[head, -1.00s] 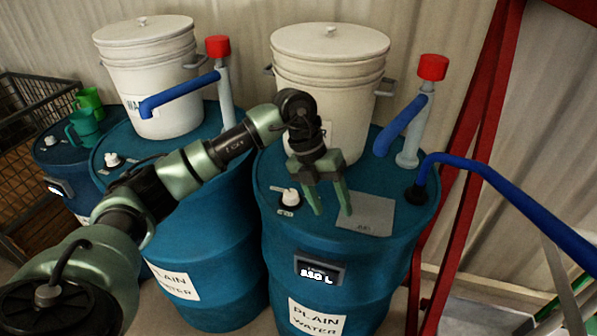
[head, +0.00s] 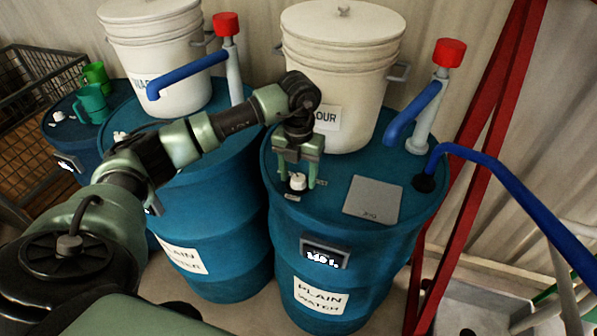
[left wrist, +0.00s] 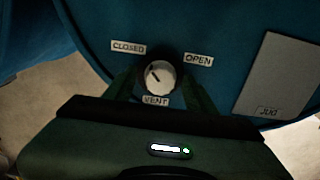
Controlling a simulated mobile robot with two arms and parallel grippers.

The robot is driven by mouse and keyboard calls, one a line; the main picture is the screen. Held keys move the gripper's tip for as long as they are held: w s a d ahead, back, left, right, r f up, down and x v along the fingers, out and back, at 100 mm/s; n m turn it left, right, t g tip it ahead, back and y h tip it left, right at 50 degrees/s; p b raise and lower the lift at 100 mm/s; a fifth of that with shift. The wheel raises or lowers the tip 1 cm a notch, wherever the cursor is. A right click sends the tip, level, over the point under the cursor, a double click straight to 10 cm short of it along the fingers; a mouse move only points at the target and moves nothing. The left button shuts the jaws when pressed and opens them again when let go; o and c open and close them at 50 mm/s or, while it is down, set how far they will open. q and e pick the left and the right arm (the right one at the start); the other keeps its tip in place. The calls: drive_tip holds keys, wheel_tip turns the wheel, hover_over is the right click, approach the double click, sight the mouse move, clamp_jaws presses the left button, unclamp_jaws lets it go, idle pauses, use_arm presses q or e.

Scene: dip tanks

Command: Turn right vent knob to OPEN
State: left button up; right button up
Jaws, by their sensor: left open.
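The right vent knob (head: 297,183) is a small white knob on top of the right blue drum (head: 335,225). It also shows in the left wrist view (left wrist: 160,75), between a CLOSED label (left wrist: 129,48) on the left and an OPEN label (left wrist: 198,60) on the right, with a VENT label (left wrist: 155,100) below. Its dark mark points up and left, toward the CLOSED side. My left gripper (head: 298,178) is open and points down, with one finger on each side of the knob. I cannot tell whether the fingers touch it. My right gripper is out of view.
A white lidded bucket (head: 340,60) stands behind the knob. A grey JUG plate (head: 372,200) lies to its right. A red-capped pump (head: 425,110) and a blue pipe (head: 500,180) are farther right. Another blue drum (head: 215,220) stands left.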

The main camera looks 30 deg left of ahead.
use_arm(q)
clamp_jaws()
